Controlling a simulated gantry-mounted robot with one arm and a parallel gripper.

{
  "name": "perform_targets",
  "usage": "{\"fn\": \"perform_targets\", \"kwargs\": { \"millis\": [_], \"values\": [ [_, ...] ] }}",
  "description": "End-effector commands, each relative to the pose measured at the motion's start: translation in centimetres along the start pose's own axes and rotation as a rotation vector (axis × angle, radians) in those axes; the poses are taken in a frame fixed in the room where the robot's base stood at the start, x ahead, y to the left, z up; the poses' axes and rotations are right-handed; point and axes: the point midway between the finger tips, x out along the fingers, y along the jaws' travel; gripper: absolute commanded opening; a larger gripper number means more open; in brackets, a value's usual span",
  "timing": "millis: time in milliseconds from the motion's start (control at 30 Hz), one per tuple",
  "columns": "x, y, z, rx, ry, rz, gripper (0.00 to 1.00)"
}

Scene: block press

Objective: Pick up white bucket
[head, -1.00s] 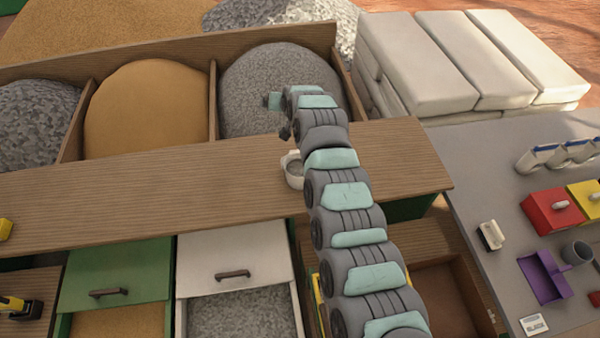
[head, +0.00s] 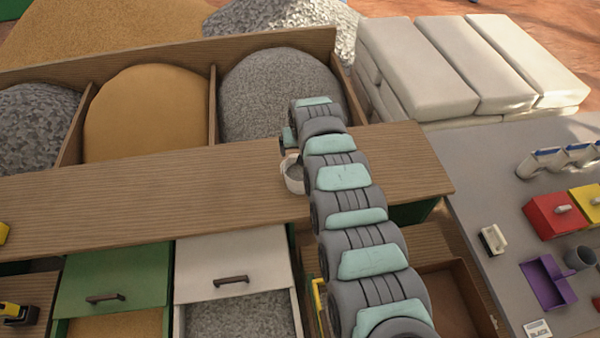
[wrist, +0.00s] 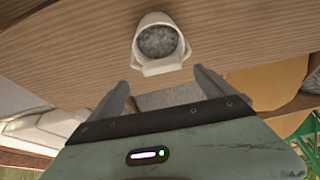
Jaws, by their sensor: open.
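The white bucket (head: 293,174) stands on the wooden counter, partly hidden by my arm in the head view. It holds grey gravel. In the wrist view the bucket (wrist: 158,45) lies ahead of my gripper, roughly centred between the fingers but beyond their tips. My gripper (wrist: 163,76) is open and empty, with its two fingers spread apart. In the head view my gripper (head: 288,146) is near the bucket's top, on its far side; its fingers are hard to make out there.
The wooden counter (head: 130,204) is clear to the left of the bucket. Behind it are bins of gravel (head: 275,85) and sand (head: 145,108). White sacks (head: 430,80) are stacked at the back right. A grey table (head: 480,190) with coloured containers stands at the right.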

Motion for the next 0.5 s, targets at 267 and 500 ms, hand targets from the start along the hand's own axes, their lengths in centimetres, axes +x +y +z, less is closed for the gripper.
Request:
{"fn": "perform_targets", "kwargs": {
  "millis": [267, 500],
  "values": [
    [2.5, -0.7, 0.2, -0.002, -0.005, -0.003, 0.93],
    [4.6, -0.5, 0.2, 0.001, -0.004, -0.002, 0.93]
  ]
}}
